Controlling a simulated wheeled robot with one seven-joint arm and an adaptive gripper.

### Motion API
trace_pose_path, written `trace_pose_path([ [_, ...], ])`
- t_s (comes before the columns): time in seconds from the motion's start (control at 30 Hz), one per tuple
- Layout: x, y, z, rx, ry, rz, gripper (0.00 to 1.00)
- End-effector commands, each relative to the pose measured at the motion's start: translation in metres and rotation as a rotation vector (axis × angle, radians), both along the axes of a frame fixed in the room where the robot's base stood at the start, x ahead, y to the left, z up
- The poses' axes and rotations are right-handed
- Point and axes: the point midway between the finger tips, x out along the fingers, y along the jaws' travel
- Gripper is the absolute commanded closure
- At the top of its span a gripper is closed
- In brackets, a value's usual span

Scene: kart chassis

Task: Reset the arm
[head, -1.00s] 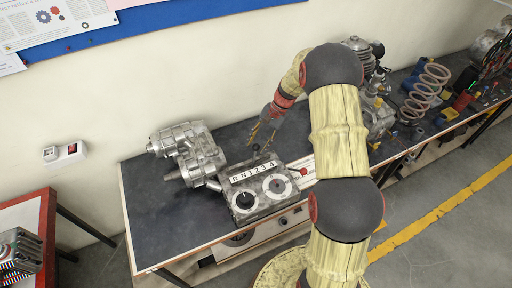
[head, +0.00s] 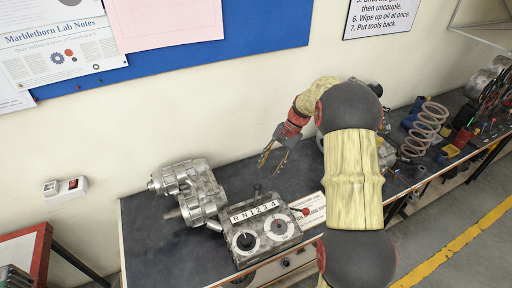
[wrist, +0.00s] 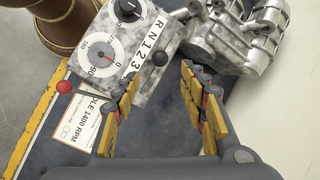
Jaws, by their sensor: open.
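My gripper (head: 274,161) hangs from my arm above the bench, behind the gear control box. Its fingers are apart with nothing between them. The wrist view also shows the open gripper (wrist: 160,108), its yellow-padded fingers spread over the dark bench top. The gear control box (head: 262,229) bears the marks R N 1 2 3 4, two round dials and a black knob on a lever at its back edge. In the wrist view the box (wrist: 128,48) lies beyond the fingers, and the knob shows between them, apart from both.
A metal gearbox casting (head: 190,190) lies left of the control box. A red-knobbed lever (head: 304,211) stands by a white card (head: 313,208) at right. A coil spring (head: 425,128) and other parts crowd the right bench. The left bench top (head: 150,242) is clear.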

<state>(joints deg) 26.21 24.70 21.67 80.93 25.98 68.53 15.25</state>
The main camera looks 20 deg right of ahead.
Motion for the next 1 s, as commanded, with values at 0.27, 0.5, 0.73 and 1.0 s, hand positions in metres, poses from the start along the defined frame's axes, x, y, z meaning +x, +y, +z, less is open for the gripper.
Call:
trace_pose_path([
  [0.27,0.000,-0.005,-0.006,-0.024,-0.024,0.039,0.57],
  [0.5,-0.057,-0.002,-0.021,-0.097,-0.002,0.155,0.57],
  [0.73,-0.105,0.019,0.011,-0.204,-0.057,0.300,0.57],
  [1.0,-0.167,0.059,0.055,-0.354,-0.179,0.493,0.57],
])
